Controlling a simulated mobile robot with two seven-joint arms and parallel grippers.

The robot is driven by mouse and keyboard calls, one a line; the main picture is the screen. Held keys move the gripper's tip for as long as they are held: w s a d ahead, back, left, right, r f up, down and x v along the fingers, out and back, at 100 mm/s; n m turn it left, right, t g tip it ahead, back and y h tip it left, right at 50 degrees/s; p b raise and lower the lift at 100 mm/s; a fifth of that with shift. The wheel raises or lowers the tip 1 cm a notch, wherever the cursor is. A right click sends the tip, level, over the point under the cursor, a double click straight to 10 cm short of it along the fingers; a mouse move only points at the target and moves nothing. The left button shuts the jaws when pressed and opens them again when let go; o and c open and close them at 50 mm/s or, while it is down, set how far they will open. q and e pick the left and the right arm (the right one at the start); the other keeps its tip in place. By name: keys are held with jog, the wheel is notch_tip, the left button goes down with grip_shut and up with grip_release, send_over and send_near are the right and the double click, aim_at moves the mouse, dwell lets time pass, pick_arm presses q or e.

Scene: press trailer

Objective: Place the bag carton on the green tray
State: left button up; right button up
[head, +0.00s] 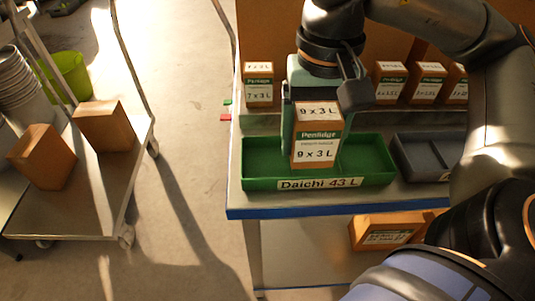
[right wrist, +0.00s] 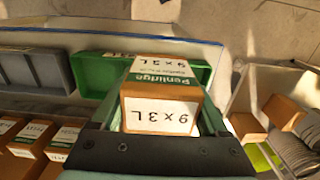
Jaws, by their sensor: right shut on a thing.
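The bag carton (head: 317,145) is a brown box with a white and green label reading "Penlidge" and "9 x 3 L". My right gripper (head: 317,112) is shut on it from above and holds it upright over the green tray (head: 366,156). In the right wrist view the carton (right wrist: 160,98) sits between the fingers, with the green tray (right wrist: 95,80) beyond it. The tray's front reads "Daichi 43 L". The carton hides part of the tray's interior, and I cannot tell whether it touches the tray floor. My left gripper is not in view.
A grey tray (head: 411,150) stands right of the green one. Several similar cartons (head: 390,83) line the shelf behind, one (head: 258,84) at its left. Another carton (head: 380,231) lies on the lower shelf. A trolley (head: 65,205) with two boxes stands left, across clear floor.

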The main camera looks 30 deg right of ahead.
jog(key=w+f, duration=0.2)
jog(key=w, duration=0.1)
jog(key=w+f, duration=0.2)
jog(key=w+a+f, duration=0.1)
jog(key=w+f, duration=0.2)
jog(key=shift+w+a, duration=0.1)
jog(key=shift+w, duration=0.2)
jog(key=shift+w+f, duration=0.15)
jog(key=shift+f, duration=0.1)
jog(key=shift+w+f, duration=0.2)
jog(key=shift+f, duration=1.5)
jog(key=shift+f+b, duration=0.2)
jog(key=shift+b, duration=0.25)
jog(key=o, duration=1.2)
jog(key=shift+o, duration=0.2)
